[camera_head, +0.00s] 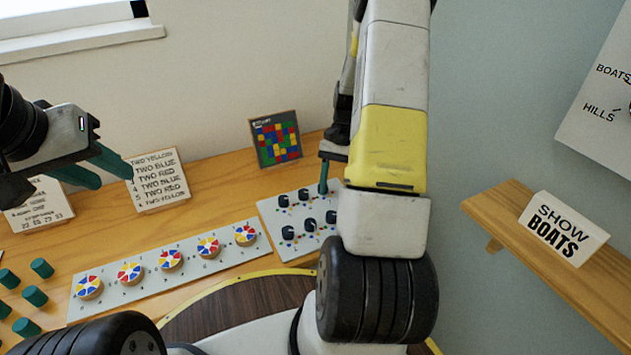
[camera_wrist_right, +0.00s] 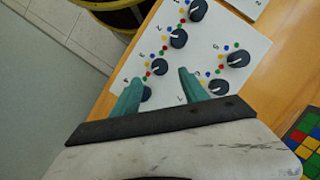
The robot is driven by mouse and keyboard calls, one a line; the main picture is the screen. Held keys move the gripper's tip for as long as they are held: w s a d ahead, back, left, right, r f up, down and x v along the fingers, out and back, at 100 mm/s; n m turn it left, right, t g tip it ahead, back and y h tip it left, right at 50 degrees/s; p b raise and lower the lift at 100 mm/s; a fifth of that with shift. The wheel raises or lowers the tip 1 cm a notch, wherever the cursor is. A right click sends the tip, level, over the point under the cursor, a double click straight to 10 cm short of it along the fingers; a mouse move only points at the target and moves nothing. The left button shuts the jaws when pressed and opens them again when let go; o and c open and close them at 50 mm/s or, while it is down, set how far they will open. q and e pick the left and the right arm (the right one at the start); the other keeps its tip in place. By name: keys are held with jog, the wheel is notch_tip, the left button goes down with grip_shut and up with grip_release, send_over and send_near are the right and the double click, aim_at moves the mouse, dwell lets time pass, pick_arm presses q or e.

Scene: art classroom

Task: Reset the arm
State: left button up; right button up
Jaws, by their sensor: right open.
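My right arm comes down the middle of the head view. Its gripper (camera_head: 324,172) is partly hidden by the arm, above the far end of a white panel (camera_head: 270,210) with several dark knobs. In the right wrist view my right gripper (camera_wrist_right: 160,92) is open, with two teal fingers apart over the knob panel (camera_wrist_right: 215,60). One dark knob (camera_wrist_right: 146,94) shows close beside the left finger; touching or apart I cannot tell.
A white strip with several coloured discs (camera_head: 170,259) lies on the wooden table (camera_head: 215,200). Several green cylinders (camera_head: 40,268) stand at the left. A list card (camera_head: 158,180) and a coloured grid board (camera_head: 275,140) stand behind. A shelf (camera_head: 490,205) with a SHOW BOATS sign (camera_head: 562,228) is at right.

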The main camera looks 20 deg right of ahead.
jog(key=shift+w+d+r, duration=0.1)
jog(key=shift+w+r, duration=0.05)
jog(key=shift+r, duration=0.35)
jog(key=s+a+r+n+t+h, duration=0.15)
jog(key=a+r, duration=0.25)
jog(key=r, duration=0.5)
jog(key=s+a+r+n+t, duration=0.2)
jog(key=a+r+n+t, duration=0.15)
jog(key=r, duration=0.65)
jog(key=s+a+r+n+t, duration=0.3)
jog(key=s+a+r, duration=0.5)
jog(key=s, duration=0.3)
jog(key=shift+r+n+t+y, duration=0.3)
jog(key=shift+t+y, duration=0.15)
jog(key=shift+t, duration=0.35)
jog(key=shift+s, duration=0.1)
